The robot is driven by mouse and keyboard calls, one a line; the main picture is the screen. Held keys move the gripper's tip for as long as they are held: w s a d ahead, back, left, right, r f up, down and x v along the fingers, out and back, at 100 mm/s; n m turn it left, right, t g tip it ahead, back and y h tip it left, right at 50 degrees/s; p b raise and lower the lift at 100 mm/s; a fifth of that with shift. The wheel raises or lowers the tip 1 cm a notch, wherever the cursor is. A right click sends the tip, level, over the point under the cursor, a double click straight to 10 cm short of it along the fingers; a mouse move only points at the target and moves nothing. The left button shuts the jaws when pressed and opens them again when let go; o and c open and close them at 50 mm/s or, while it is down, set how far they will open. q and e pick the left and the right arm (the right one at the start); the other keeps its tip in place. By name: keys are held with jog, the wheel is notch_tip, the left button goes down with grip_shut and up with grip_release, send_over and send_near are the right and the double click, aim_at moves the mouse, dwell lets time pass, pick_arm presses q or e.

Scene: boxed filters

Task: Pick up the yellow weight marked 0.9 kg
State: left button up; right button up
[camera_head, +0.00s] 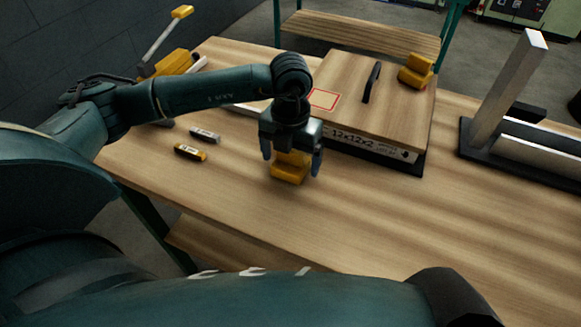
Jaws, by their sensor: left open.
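A yellow weight (288,173) sits on the wooden table, in front of a wooden box. My left gripper (291,160) is above it, pointing down, with its fingers apart on either side of the weight's upper part. I cannot tell whether the fingers touch it. The gripper hides the top of this weight, and no marking on it is readable. A second yellow weight (416,71) stands on the box lid at the back right; its marking is not readable either. My right gripper is not in view.
A yellow-black marker (190,152) and a grey one (205,135) lie left. A metal post on a dark base (500,100) stands right. The front right table is clear.

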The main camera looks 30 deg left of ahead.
pick_arm(q)
jog(key=shift+f, duration=0.7)
jog(key=shift+r, duration=0.1)
jog(key=c, duration=1.7)
jog(key=shift+w+r, duration=0.1)
jog(key=shift+r, duration=0.05)
jog(key=shift+c, duration=0.3)
